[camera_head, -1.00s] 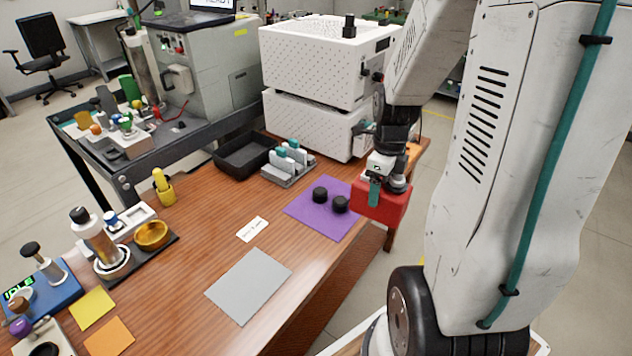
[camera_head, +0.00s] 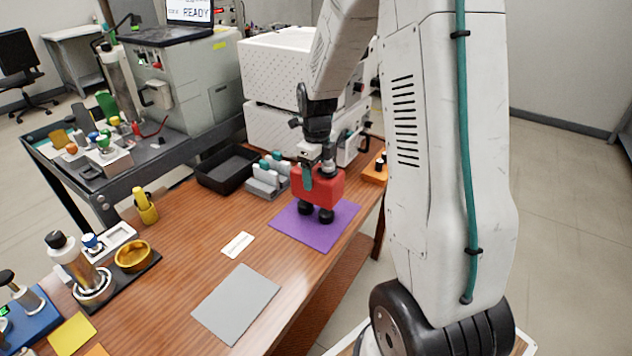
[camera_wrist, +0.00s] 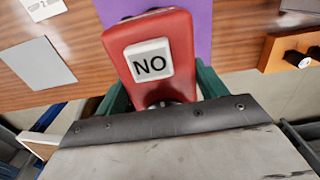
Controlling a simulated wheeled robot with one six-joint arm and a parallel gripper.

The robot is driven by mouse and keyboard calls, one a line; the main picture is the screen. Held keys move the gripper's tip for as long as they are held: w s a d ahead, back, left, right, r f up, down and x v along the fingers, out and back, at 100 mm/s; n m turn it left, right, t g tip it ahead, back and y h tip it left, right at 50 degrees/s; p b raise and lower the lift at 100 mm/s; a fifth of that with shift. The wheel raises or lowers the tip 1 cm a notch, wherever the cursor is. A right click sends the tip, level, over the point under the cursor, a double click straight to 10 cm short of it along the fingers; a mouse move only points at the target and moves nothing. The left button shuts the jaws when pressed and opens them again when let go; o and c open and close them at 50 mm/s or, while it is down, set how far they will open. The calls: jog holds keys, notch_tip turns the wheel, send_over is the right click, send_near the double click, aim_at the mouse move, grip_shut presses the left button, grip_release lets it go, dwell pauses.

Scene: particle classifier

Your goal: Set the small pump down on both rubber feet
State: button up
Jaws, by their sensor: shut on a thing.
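The small pump is a red block (camera_head: 322,188) with a white "NO" label (camera_wrist: 149,62), seen in the wrist view. My gripper (camera_head: 315,178) is shut on it, with teal fingers on either side. The two black rubber feet (camera_head: 305,208) (camera_head: 326,215) stand on the purple mat (camera_head: 290,228). The pump is upright and directly above the feet in the head view, its lower edge overlapping their tops. I cannot tell whether it touches them.
A grey rack with teal-topped pieces (camera_head: 265,182) and a black tray (camera_head: 225,180) stand left of the mat. White box units (camera_head: 275,130) stand behind. An orange block (camera_head: 375,172) lies to the right. A grey sheet (camera_head: 236,303) lies nearer on the wooden table.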

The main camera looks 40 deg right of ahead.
jog(key=shift+w+f, duration=0.2)
jog(key=shift+f, duration=1.55)
jog(key=shift+f, duration=0.15)
jog(key=o, duration=1.5)
jog(key=shift+c, duration=0.2)
